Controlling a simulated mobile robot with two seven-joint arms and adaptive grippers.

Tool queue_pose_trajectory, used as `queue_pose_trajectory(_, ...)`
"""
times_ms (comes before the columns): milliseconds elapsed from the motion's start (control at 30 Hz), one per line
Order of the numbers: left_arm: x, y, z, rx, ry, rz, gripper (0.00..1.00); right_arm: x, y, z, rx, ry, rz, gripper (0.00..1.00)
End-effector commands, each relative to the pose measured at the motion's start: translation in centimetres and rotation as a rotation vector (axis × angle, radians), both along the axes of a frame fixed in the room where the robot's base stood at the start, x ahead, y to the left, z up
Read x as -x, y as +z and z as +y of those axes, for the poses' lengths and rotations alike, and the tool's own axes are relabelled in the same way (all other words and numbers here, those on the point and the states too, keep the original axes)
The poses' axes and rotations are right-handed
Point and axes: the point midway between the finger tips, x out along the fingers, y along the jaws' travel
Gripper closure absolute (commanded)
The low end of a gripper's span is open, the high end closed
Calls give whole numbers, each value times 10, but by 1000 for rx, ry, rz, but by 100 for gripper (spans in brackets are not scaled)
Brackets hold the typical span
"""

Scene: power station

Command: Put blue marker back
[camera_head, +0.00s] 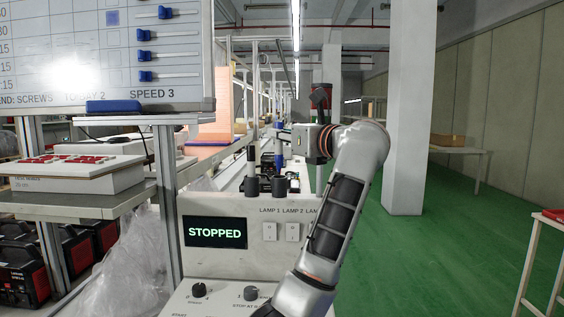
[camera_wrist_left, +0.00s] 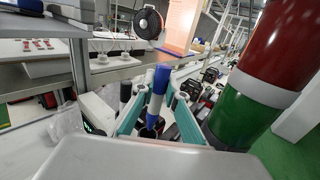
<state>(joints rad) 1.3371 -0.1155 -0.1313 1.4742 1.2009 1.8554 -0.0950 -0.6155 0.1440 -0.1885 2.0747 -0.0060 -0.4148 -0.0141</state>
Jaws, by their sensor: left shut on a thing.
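The blue marker (camera_head: 280,160) is upright above the right one of two dark holders (camera_head: 279,187) on top of the control box. My left gripper (camera_head: 285,142) reaches over the box from the right side of it. In the left wrist view its teal fingers are shut on the blue marker (camera_wrist_left: 157,95), which has a blue cap and a white body. Its lower end is at a dark opening (camera_wrist_left: 149,131); I cannot tell whether it is inside. A black marker (camera_wrist_left: 125,95) stands in the left holder (camera_head: 251,186). My right gripper is out of view.
The control box (camera_head: 213,205) shows STOPPED on its screen. A red and green signal lamp (camera_wrist_left: 260,75) stands close beside my left gripper. A whiteboard (camera_head: 120,50) with a blue eraser (camera_head: 113,106) is at the left.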

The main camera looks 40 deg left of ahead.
Motion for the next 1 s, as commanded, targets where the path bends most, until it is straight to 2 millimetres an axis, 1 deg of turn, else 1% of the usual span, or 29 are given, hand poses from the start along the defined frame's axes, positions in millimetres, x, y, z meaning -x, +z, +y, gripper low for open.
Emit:
queue_pose_trajectory(33, 0, -8, 0, 0, 0, 1, 98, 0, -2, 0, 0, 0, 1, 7)
queue_pose_trajectory(267, 0, -20, 0, 0, 0, -1, 98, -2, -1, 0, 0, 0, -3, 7)
queue_pose_trajectory(500, -1, -55, 0, -1, 0, 3, 98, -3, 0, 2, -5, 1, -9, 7)
queue_pose_trajectory(567, 0, -58, 0, 0, 0, 1, 98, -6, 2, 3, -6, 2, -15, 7)
queue_pose_trajectory(700, 0, -57, 0, 2, -1, -1, 98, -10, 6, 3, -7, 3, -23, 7)
queue_pose_trajectory(867, 0, -58, 0, 1, -1, -1, 98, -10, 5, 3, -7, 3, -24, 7)
queue_pose_trajectory(900, 0, -59, 0, 0, 0, -1, 85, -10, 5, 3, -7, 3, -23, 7)
queue_pose_trajectory(933, 0, -58, 0, 1, 0, -2, 77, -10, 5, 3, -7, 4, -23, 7)
queue_pose_trajectory(967, 0, -58, 0, 1, 0, -2, 71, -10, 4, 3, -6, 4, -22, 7)
queue_pose_trajectory(1000, 0, -58, 0, 1, 0, -2, 71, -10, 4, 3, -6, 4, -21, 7)
